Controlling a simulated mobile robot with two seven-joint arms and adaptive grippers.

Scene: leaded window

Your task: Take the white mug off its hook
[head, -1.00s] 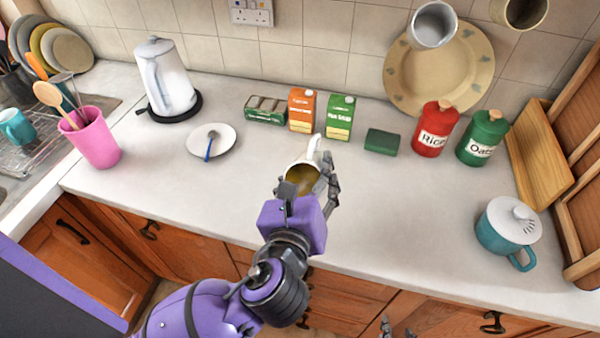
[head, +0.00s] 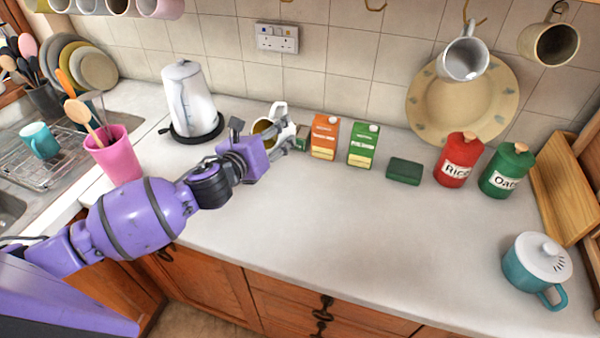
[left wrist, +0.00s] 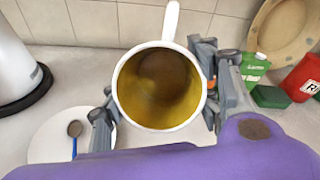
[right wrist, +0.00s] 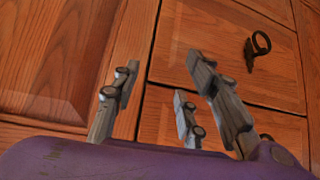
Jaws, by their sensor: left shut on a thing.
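A white mug (head: 283,112) with a yellow-brown inside is held in my left gripper (head: 274,140), above the back of the counter between the kettle and the cartons. In the left wrist view the mug (left wrist: 117,85) shows its open mouth, handle pointing up and away, with the fingers of my left gripper (left wrist: 158,95) on both sides. A pale grey-white mug (head: 463,60) hangs from a hook on the right of the wall, and a beige mug (head: 550,45) hangs further right. My right gripper (right wrist: 165,85) is open and empty in front of wooden cupboard fronts.
A kettle (head: 190,95) stands left of the held mug. An orange carton (head: 325,137) and a green carton (head: 363,145) stand to its right. More mugs (head: 160,8) hang at top left. The counter's middle (head: 330,220) is clear.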

